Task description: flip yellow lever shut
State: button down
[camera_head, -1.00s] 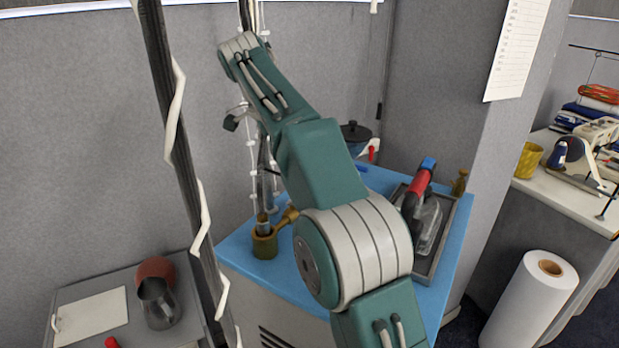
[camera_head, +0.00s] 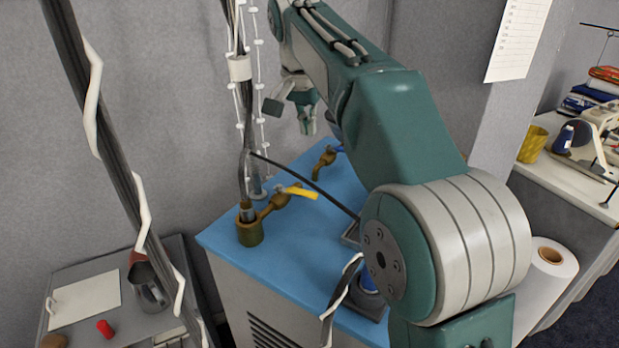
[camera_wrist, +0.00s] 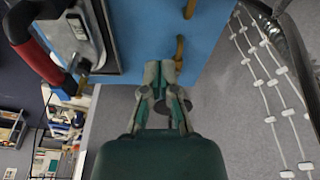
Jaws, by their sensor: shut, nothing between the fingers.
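The yellow lever (camera_head: 298,192) sits on a brass valve (camera_head: 273,204) at the near left part of the blue top (camera_head: 320,235). It points right, roughly level, away from the upright brass socket. My gripper (camera_head: 308,128) is shut and empty. In the head view it hangs above and beyond the lever, clear of it. In the wrist view my gripper (camera_wrist: 164,70) shows closed fingers close to a brass part (camera_wrist: 180,50); I cannot tell whether they touch. The yellow lever is not clearly visible there.
A second brass valve (camera_head: 324,160) with a blue handle stands farther back. Dark hoses and white beaded cords hang near the gripper. A tray with a red-handled tool (camera_wrist: 40,62) shows in the wrist view. A grey side table (camera_head: 60,270) stands at left.

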send_over(296, 192)
jog(key=w+d, duration=0.2)
jog(key=d, duration=0.1)
notch_tip(296, 192, down, 8)
jog(key=shift+s+a+f, duration=0.15)
jog(key=shift+s+f, duration=0.1)
jog(key=shift+f, duration=0.35)
jog(key=shift+s+a+f, duration=0.1)
jog(key=shift+s+f, duration=0.15)
jog(key=shift+f, duration=0.4)
jog(key=shift+s+a+f, duration=0.15)
jog(key=shift+s+f, duration=0.1)
jog(key=shift+f, duration=0.35)
jog(key=shift+a, duration=0.1)
